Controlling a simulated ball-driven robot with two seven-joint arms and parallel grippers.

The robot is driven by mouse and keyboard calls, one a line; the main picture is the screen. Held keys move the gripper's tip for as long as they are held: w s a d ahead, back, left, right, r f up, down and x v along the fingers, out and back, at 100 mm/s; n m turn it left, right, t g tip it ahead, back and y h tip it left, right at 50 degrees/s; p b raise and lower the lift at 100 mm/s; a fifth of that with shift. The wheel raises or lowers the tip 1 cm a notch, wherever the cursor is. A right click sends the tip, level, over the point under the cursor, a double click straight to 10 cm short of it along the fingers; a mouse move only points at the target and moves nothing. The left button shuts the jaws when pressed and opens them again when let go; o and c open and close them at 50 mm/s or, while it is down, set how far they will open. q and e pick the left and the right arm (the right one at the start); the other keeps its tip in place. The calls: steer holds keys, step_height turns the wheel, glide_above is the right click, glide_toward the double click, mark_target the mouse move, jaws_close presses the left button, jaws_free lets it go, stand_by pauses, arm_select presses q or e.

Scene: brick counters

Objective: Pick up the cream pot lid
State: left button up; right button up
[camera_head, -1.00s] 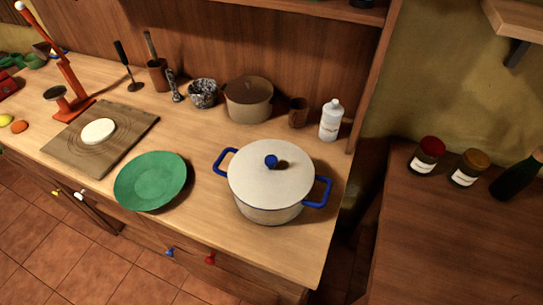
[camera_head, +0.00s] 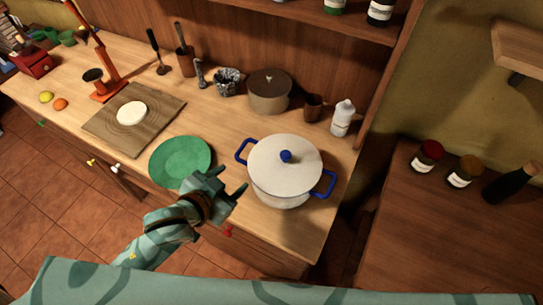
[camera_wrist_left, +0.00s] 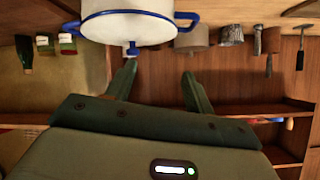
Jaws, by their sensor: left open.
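The cream pot lid (camera_head: 285,165) sits on the cream pot (camera_head: 282,200), which stands on the wooden counter. The lid has a round blue knob (camera_head: 286,156) at its centre, and the pot has blue side handles. My left gripper (camera_head: 231,181) is open and empty, to the left of the pot and apart from it. In the left wrist view, which is upside down, the lid (camera_wrist_left: 140,31) is at the top, its knob (camera_wrist_left: 132,49) pointing down near one fingertip. My right gripper is not in view.
A green plate (camera_head: 180,162) lies left of my gripper, with a wooden board (camera_head: 108,122) beyond. Behind the pot stand a brown lidded pot (camera_head: 269,94), a wooden cup (camera_head: 313,107) and a white bottle (camera_head: 342,118). Some counter in front of the pot is free.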

arm_select(q)
steer(key=d+h, duration=0.3)
steer(key=d, duration=0.1)
steer(key=b, duration=0.1)
glide_toward(282, 158)
steer(key=shift+h, duration=0.3)
steer(key=x, duration=0.6)
steer(key=shift+a+f, duration=0.1)
steer(key=shift+f, duration=0.3)
steer(key=b+x, duration=0.1)
steer(key=x, duration=0.4)
steer(key=shift+w+r, duration=0.1)
steer(key=shift+w, duration=0.25)
steer(key=shift+r, duration=0.1)
steer(key=c, duration=0.4)
jaws_close()
